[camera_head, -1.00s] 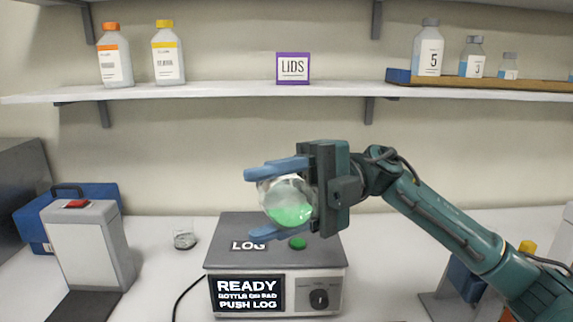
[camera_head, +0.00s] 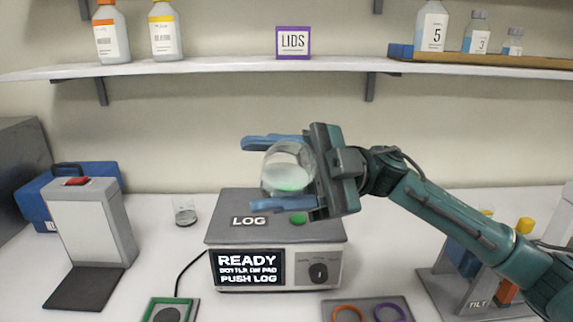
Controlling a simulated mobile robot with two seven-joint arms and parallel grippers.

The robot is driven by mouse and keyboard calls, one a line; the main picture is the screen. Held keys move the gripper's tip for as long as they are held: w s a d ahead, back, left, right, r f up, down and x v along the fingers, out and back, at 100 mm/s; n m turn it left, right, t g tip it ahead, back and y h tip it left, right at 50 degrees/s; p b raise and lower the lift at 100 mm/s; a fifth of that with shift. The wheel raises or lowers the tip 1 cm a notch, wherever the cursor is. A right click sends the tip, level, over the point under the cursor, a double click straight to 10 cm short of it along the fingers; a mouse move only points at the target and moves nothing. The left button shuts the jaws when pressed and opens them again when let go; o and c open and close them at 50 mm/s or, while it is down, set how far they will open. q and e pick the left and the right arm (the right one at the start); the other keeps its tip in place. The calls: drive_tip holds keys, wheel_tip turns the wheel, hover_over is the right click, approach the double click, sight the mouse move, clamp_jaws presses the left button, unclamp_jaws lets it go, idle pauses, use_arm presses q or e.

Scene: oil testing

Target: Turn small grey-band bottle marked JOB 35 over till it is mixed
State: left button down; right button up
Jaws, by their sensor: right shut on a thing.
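My right gripper (camera_head: 277,172) is shut on a clear round bottle (camera_head: 287,168) and holds it in the air above the log machine. The bottle is seen end-on, with pale contents and some green low inside it. Its band and its JOB marking do not show. The two blue fingers lie above and below it. The log machine (camera_head: 225,234) has a green button (camera_head: 298,217) on top, and its screen (camera_head: 248,268) reads READY, BOTTLE ON PAD, PUSH LOG. My left gripper is not in view.
A grey stand with a red button (camera_head: 92,230), a blue case (camera_head: 55,200) and a small glass (camera_head: 184,212) stand at left. Front: green-framed pad (camera_head: 155,305), tray with orange and purple rings (camera_head: 405,300). Right: TILT rack (camera_head: 450,285). The shelf (camera_head: 200,70) holds bottles and a LIDS box (camera_head: 293,43).

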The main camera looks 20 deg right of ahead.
drive_tip(key=n, duration=0.1)
drive_tip(key=n+h+b, duration=0.1)
drive_tip(key=n, duration=0.1)
drive_tip(key=shift+f+g, duration=0.25)
drive_tip(key=shift+g, duration=0.15)
drive_tip(key=shift+n+h+b, duration=0.45)
drive_tip(key=shift+n+h, duration=0.05)
drive_tip(key=shift+n, duration=0.7)
drive_tip(key=shift+w+r+n, duration=0.1)
drive_tip(key=shift+r+n, duration=0.05)
drive_tip(key=shift+n, duration=0.35)
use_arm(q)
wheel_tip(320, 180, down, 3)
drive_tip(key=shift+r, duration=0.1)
use_arm(e)
drive_tip(key=shift+r, duration=0.1)
drive_tip(key=n+h+b, duration=0.1)
drive_tip(key=n, duration=0.2)
drive_tip(key=shift+n+h+b, duration=0.3)
drive_tip(key=shift+h+b, duration=0.1)
drive_tip(key=shift+n+t+h+b, duration=0.3)
drive_tip(key=shift+n+h+b, duration=0.1)
drive_tip(key=shift+n, duration=0.9)
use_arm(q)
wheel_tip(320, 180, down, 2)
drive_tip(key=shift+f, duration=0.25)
